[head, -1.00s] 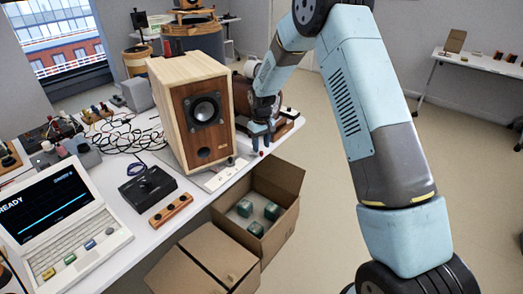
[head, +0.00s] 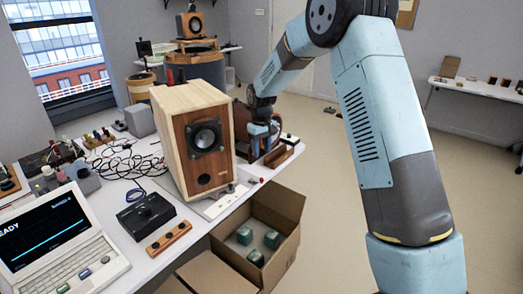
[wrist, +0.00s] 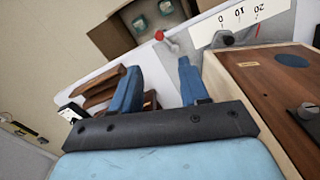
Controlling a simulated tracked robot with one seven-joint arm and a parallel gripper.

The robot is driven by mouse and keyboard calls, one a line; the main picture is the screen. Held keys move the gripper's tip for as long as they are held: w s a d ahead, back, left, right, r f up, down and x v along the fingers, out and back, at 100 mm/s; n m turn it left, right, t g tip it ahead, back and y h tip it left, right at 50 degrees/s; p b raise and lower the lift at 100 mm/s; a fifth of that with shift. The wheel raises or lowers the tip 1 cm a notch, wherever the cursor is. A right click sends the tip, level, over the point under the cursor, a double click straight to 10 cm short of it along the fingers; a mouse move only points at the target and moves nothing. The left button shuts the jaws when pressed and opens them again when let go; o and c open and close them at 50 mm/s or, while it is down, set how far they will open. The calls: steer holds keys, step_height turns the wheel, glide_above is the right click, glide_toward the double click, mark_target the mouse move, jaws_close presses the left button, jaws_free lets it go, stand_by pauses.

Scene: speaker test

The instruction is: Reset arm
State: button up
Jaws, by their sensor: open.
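My gripper (head: 264,130) hangs over the right end of the workbench, just right of the wooden speaker (head: 192,135). In the wrist view my gripper (wrist: 160,85) shows its two blue fingers apart, with nothing between them. A small lever with a red knob (wrist: 159,36) and a scale plate marked 0, 10, 20 (wrist: 240,20) lie beyond the fingertips. The speaker's wooden cabinet is close on the right side of the wrist view (wrist: 285,75).
An open cardboard box (head: 289,248) with green blocks (head: 245,236) stands beside the bench. A laptop-like terminal (head: 50,240), a black box (head: 146,213) and tangled cables (head: 125,160) occupy the bench (head: 190,236). Open floor (head: 325,190) lies to the right.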

steer(key=s+d+r+m+t, duration=0.1)
steer(key=s+d+r+m, duration=0.1)
steer(key=s+d+r, duration=0.75)
steer(key=s+d+r+m+t, duration=0.15)
steer(key=s+d+r, duration=0.45)
steer(key=r, duration=0.7)
steer(key=s+d+r+m+t, duration=0.1)
steer(key=s+d, duration=0.3)
steer(key=s, duration=0.8)
steer(key=s+d+r+m+t, duration=0.1)
steer(key=s+d+m+t, duration=0.1)
steer(key=s, duration=1.1)
steer(key=shift+d+r, duration=0.25)
steer(key=shift+d, duration=0.6)
